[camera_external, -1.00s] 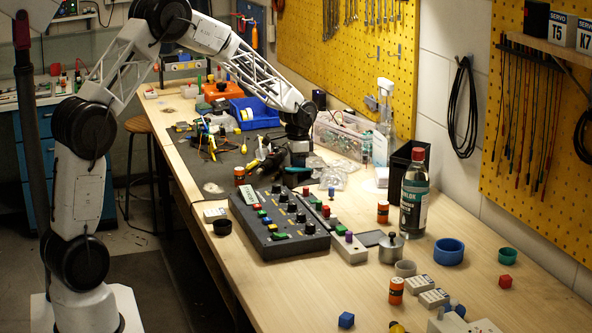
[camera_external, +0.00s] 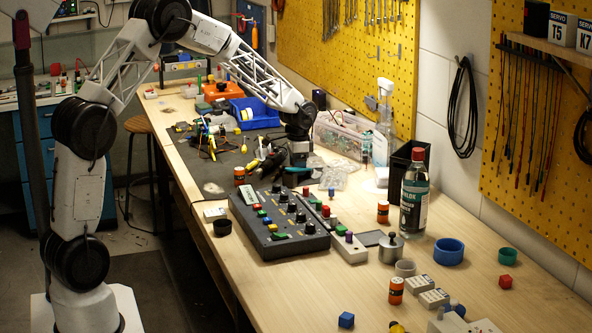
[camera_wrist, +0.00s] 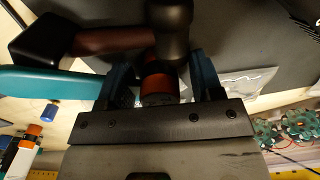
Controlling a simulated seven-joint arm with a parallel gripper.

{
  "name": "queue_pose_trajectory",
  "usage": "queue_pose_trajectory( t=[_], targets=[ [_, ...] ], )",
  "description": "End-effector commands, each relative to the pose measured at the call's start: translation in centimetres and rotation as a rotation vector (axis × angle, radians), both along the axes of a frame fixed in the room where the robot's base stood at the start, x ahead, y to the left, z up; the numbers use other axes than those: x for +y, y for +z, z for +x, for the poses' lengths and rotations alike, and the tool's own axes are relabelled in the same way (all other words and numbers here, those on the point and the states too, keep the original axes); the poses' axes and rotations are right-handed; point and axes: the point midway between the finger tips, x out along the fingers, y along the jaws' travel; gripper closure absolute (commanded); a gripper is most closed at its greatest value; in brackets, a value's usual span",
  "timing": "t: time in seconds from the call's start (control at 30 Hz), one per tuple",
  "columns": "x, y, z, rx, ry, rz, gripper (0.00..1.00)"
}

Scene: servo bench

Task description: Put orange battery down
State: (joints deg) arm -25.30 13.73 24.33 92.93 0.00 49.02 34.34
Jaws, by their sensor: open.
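My gripper (camera_wrist: 162,88) is open. Its two dark blue fingers stand apart in the wrist view, on either side of a short orange-red and dark cylinder (camera_wrist: 160,84), which looks like an orange battery. I cannot tell whether a finger touches it. In the external view my gripper (camera_external: 298,178) is low at the mat's edge, behind the control box, and its fingertips and the battery between them are mostly hidden. Other orange batteries stand upright on the bench: one left of the control box (camera_external: 239,176), one right of it (camera_external: 383,212), one near the front (camera_external: 396,290).
A dark control box (camera_external: 280,222) with knobs stands just in front of my gripper. A teal handle (camera_wrist: 50,82) and a dark rounded tool (camera_wrist: 170,30) lie close to the fingers. Clear bags (camera_external: 333,177) lie to the right. Bare bench (camera_external: 300,285) is free at the front.

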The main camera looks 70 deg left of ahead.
Motion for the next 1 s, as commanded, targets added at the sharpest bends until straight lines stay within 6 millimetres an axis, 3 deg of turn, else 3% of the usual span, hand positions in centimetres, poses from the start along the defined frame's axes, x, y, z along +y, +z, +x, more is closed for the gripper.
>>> queue_pose_trajectory(
  t=[0.27,0.7,1.0],
  targets=[
    [0.0,2.2,0.1,-0.002,0.0,0.002,0.4],
    [0.0,8.9,0.0,-0.002,0.0,0.001,0.4],
    [0.0,11.8,0.0,0.0,0.0,0.0,0.4]
  ],
)
